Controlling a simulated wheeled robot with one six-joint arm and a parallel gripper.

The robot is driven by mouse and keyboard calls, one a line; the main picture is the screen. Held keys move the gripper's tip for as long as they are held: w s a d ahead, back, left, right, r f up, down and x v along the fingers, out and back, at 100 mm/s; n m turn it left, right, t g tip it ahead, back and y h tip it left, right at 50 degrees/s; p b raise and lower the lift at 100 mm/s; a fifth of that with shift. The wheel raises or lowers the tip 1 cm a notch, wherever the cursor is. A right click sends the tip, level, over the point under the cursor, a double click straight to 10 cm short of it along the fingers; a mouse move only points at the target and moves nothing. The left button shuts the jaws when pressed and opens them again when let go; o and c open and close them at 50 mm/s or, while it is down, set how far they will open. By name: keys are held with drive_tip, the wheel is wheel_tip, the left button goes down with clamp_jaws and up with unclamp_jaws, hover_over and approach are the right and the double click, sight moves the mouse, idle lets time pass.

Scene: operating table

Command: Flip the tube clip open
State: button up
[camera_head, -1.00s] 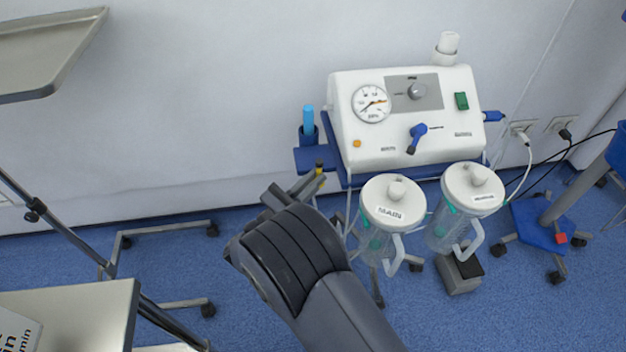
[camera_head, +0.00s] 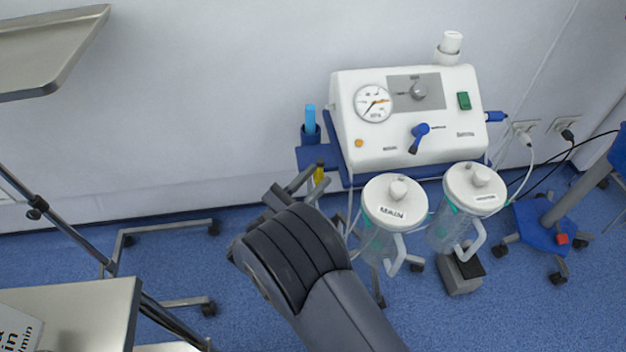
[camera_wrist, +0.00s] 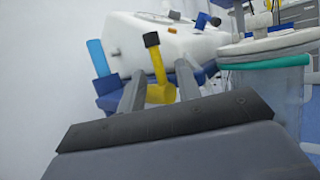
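The tube clip appears to be the yellow piece with a black tip (camera_head: 319,174), just left of the suction unit's MAIN jar. In the wrist view the yellow clip (camera_wrist: 159,72) has an upright arm with a black end and a lower yellow part. My gripper (camera_head: 318,178) is at the clip with its two fingers apart. In the wrist view my gripper (camera_wrist: 160,80) has one finger on each side of the clip. The right finger is very close to the yellow part; I cannot tell whether it touches.
The white suction unit (camera_head: 405,150) with gauge and blue lever stands behind. The MAIN jar (camera_head: 390,215) and a second jar (camera_head: 472,190) hang at its front right. A blue cylinder (camera_head: 309,118) stands at its left. A metal tray (camera_head: 45,50) is upper left; floor shows left.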

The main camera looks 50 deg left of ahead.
drive_tip(key=v, duration=1)
drive_tip(key=shift+s+f+p, duration=0.2)
drive_tip(key=shift+s+p, duration=0.15)
drive_tip(key=shift+p, duration=0.1)
drive_tip(key=shift+w, duration=0.1)
drive_tip(key=b+x, duration=0.1)
drive_tip(key=x, duration=0.9)
drive_tip(key=shift+w+r, duration=0.2)
drive_tip(key=shift+w, duration=0.15)
drive_tip(key=shift+s, duration=0.1)
